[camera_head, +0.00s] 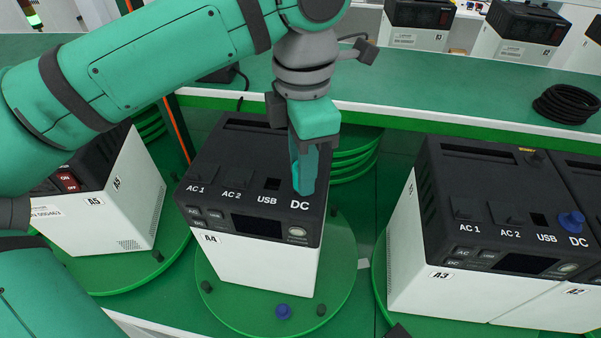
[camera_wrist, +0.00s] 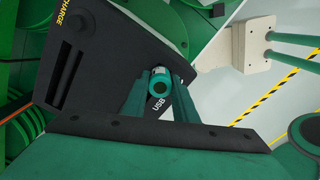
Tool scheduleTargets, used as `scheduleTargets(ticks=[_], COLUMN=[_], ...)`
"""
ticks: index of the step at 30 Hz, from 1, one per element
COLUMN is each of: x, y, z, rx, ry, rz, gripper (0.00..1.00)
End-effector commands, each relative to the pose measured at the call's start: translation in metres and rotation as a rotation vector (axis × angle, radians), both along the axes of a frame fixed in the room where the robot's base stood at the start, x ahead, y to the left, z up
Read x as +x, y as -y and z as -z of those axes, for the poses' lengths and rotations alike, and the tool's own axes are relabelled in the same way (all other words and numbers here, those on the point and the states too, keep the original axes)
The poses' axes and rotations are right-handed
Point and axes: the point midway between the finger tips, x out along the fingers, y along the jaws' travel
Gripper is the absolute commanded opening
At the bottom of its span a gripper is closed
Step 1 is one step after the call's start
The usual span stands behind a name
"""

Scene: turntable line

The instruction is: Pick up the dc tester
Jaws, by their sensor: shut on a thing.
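The dc tester, a teal cylinder (camera_wrist: 160,82), shows end-on between my two fingers in the wrist view. My gripper (camera_head: 304,180) points down over the DC corner of the box marked A4 (camera_head: 262,262) and is shut on the tester. In the wrist view my gripper (camera_wrist: 158,100) has a finger on each side of it. The tester's lower end is hidden, so I cannot tell whether it sits in the DC socket or just above it. The USB socket (camera_head: 272,184) lies just left of my fingers.
A4 stands on a green turntable (camera_head: 340,270) with a blue knob (camera_head: 283,311) near its front rim. Box A3 (camera_head: 428,285), with a blue plug (camera_head: 571,221) at its DC socket, stands right. Box A5 (camera_head: 130,205) stands left. A coiled black cable (camera_head: 566,104) lies on the back shelf.

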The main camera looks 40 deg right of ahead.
Motion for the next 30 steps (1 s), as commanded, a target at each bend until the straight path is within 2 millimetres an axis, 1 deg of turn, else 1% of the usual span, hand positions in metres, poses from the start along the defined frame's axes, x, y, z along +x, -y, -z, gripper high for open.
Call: scheduleTargets(ticks=[5, 8, 10, 14, 19, 24, 30], x=[0.0, 0.001, 0.001, -0.019, -0.048, -0.086, -0.116], y=[0.0, 0.0, -0.001, -0.008, -0.018, -0.032, -0.042], z=[-0.01, -0.021, -0.033, -0.055, -0.093, -0.109, -0.122], rx=[-0.001, -0.001, -0.002, 0.0, -0.002, 0.0, 0.0], ry=[0.002, 0.001, 0.001, 0.003, 0.004, 0.003, 0.001], rz=[-0.001, -0.003, -0.003, -0.003, -0.004, -0.003, -0.003], gripper=[0.0, 0.0, 0.0, 0.0, 0.0, 0.0, 0.0])
